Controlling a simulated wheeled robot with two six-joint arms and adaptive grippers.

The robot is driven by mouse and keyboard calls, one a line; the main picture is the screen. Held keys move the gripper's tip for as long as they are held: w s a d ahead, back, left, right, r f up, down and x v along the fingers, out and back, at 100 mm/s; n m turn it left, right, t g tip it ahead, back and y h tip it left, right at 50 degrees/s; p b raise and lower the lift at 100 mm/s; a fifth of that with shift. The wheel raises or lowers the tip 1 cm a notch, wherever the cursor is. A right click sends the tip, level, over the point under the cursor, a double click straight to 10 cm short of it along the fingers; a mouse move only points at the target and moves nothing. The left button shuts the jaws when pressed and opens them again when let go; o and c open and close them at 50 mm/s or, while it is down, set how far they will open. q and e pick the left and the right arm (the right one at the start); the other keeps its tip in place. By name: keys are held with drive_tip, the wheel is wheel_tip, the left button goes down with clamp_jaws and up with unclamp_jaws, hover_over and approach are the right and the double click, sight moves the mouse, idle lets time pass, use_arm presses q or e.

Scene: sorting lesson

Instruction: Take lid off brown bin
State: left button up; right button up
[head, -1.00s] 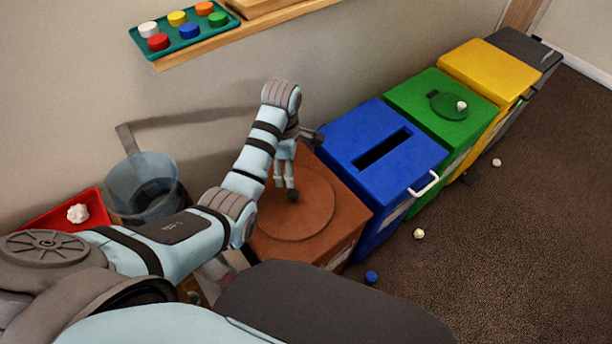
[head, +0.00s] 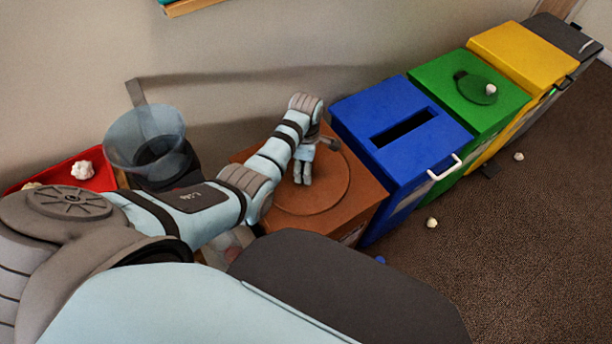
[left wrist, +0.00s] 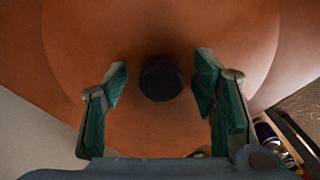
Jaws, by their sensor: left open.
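The brown bin (head: 365,205) stands to the left of the blue bin. Its round brown lid (head: 325,198) lies flat in its top. In the left wrist view the lid (left wrist: 150,35) fills most of the picture, with a dark round knob (left wrist: 161,79) on it. My left gripper (head: 302,182) is over the lid and hides the knob in the head view. In the left wrist view the gripper (left wrist: 162,85) is open, its green-padded fingers on either side of the knob, with gaps on both sides. My right gripper is not in view.
To the right stand a blue bin (head: 375,112) with a slot and white handle, then green (head: 510,88), yellow (head: 540,62) and dark grey (head: 565,35) bins. A clear container (head: 130,140) and red tray (head: 100,182) are at left. Crumpled paper (head: 432,222) lies on the carpet.

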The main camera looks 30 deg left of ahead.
use_arm(q)
drive_tip(key=shift+s+r, duration=0.1)
drive_tip(key=shift+r, duration=0.05)
drive_tip(key=c, duration=0.3)
clamp_jaws()
use_arm(e)
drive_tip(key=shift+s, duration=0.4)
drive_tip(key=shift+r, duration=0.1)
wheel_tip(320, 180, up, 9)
drive_tip(key=p, duration=0.9)
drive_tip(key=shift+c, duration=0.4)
use_arm(q)
wheel_tip(320, 180, up, 20)
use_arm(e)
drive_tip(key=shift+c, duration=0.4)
